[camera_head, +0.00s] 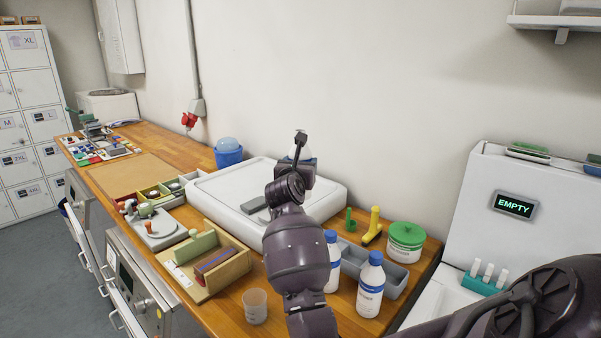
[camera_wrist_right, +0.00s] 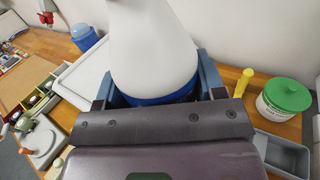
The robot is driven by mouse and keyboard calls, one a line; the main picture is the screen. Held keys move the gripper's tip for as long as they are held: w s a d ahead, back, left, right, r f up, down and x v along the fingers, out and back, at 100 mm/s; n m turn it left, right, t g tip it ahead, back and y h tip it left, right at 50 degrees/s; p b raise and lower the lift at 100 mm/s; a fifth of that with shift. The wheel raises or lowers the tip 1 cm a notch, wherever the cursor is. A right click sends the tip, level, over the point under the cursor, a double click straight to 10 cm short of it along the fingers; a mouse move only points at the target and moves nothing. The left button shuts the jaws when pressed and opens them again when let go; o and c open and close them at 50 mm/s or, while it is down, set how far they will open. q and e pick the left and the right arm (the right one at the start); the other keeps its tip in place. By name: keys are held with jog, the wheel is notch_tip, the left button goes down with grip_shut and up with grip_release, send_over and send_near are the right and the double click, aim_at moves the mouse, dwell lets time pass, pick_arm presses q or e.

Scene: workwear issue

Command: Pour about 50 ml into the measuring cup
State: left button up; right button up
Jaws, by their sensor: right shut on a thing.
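The measuring cup (camera_head: 255,306), a small translucent cup, stands upright on the wooden counter near the front edge. My right gripper (camera_head: 301,165) is above the white pad, beyond the cup and apart from it. In the wrist view my right gripper (camera_wrist_right: 158,97) is shut on a white bottle (camera_wrist_right: 152,45) with a blue band. The bottle's mouth is not visible, and the head view mostly hides it behind my wrist. Two white bottles with blue caps and labels, one nearer (camera_head: 370,287) and one partly behind my arm (camera_head: 332,262), stand right of the cup. My left gripper is not in view.
A wooden box (camera_head: 228,272) stands left of the cup. A grey tray (camera_head: 397,278), a green-lidded tub (camera_head: 406,240) and a yellow object (camera_head: 373,226) are on the right. A white machine (camera_head: 535,240) reads EMPTY.

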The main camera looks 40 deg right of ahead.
jog(key=shift+r, duration=0.4)
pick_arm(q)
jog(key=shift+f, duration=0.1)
pick_arm(e)
jog(key=a+r+n+t+y, duration=0.2)
jog(key=a+r+t+y, duration=0.1)
jog(key=a+r, duration=0.45)
jog(key=s+a+f+n+t+y+b, duration=0.1)
jog(key=a+f+n+t+y, duration=0.1)
jog(key=a, duration=0.4)
jog(key=a+f+n+t+y, duration=0.1)
jog(key=a+n+y, duration=0.15)
jog(key=a, duration=0.45)
pick_arm(q)
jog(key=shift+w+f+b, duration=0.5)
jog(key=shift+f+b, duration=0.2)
jog(key=shift+b, duration=0.3)
pick_arm(e)
jog(key=s+a+f+n+y, duration=0.1)
jog(key=s+a+f+y, duration=0.1)
jog(key=s+a+f, duration=0.2)
jog(key=s+a+f+n+t+y, duration=0.1)
jog(key=s+a+f+n+y, duration=0.1)
jog(key=f, duration=0.9)
jog(key=s+a+f+n+y, duration=0.1)
jog(key=s+a+f+y, duration=0.2)
jog(key=s+a+f, duration=0.3)
jog(key=shift+s+a+f+t, duration=0.3)
jog(key=shift+s+f, duration=0.25)
jog(key=shift+f, duration=0.55)
